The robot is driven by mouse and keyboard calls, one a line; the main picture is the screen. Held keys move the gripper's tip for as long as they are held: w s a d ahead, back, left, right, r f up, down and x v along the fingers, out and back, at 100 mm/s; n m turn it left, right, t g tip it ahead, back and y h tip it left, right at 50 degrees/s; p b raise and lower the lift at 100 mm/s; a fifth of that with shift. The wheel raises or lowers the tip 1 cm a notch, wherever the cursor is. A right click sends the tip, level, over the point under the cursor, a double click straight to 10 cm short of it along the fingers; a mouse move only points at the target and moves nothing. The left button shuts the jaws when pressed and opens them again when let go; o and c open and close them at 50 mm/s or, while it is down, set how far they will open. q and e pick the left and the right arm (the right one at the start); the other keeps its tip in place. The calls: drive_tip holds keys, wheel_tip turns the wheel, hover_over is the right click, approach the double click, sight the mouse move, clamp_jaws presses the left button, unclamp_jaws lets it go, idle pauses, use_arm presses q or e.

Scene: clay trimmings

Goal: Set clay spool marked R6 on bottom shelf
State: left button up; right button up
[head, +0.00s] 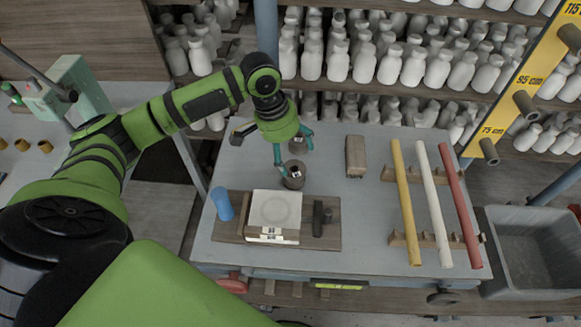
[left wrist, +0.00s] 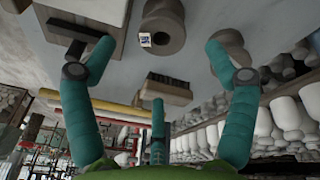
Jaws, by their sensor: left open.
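A brown clay spool (head: 293,178) with a small white label stands on the grey worktable (head: 335,215). It also shows in the left wrist view (left wrist: 176,42), where the label mark is too small to read. A second brown spool (head: 297,147) stands just behind it. It is partly behind a finger in the left wrist view (left wrist: 230,40). My left gripper (head: 292,153) is open, its teal fingers over the spools. In the left wrist view the labelled spool shows between the spread fingers, with no grip on it. My right gripper is out of view.
A wooden-backed brush (head: 355,157) lies right of the spools. Coloured rods (head: 433,190) rest at right. Bottle shelves (head: 400,92) stand behind; a wooden ledge (head: 380,299) runs below the table.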

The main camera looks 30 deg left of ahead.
sight(292, 169)
use_arm(q)
drive_tip(key=m, duration=0.2)
drive_tip(key=a+m+p, duration=0.1)
drive_tip(key=m, duration=0.1)
drive_tip(key=shift+s+f+t+h, duration=0.3)
drive_tip(key=shift+s+t+h, duration=0.05)
drive_tip(key=shift+t+h, duration=0.05)
drive_tip(key=shift+w+d+f+m+t+p, duration=0.1)
drive_tip(key=shift+w+d+f+m+p, duration=0.25)
drive_tip(key=shift+f, duration=0.85)
drive_tip(key=shift+d+f+m+t+p, duration=0.15)
drive_tip(key=shift+f+m+p, duration=0.35)
drive_tip(key=shift+f, duration=0.65)
drive_tip(key=shift+w+d+f+m+t+p, duration=0.15)
drive_tip(key=shift+d+f+m+p, duration=0.3)
drive_tip(key=shift+f, duration=0.75)
drive_tip(key=shift+a, duration=0.1)
drive_tip(key=c, duration=1.3)
drive_tip(key=shift+r, duration=0.1)
drive_tip(key=shift+c, duration=0.9)
drive_tip(key=shift+r, duration=0.1)
